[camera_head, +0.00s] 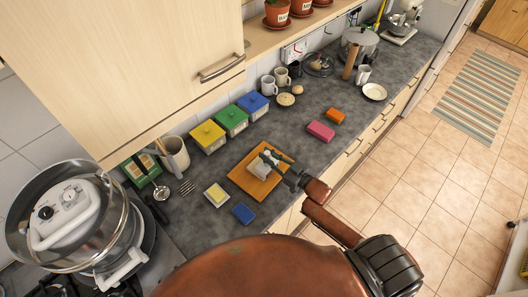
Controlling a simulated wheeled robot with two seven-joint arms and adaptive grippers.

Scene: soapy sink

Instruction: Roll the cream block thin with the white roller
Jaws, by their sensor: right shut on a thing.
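A wooden board (240,178) lies on the grey counter in front of the canisters. My right gripper (276,162) reaches over the board from the right, pointing down and left. It is shut on the white roller (259,166), a pale shape low over the board. The gripper's dark fingers and the small size hide most of the grip. The cream block cannot be told apart from the pale shape at the roller; whether they touch is unclear. My left gripper is not in view.
A blue block (243,213) and a white dish with a yellow block (216,194) lie left of and below the board. Pink (320,131) and orange (336,116) blocks lie to the right.

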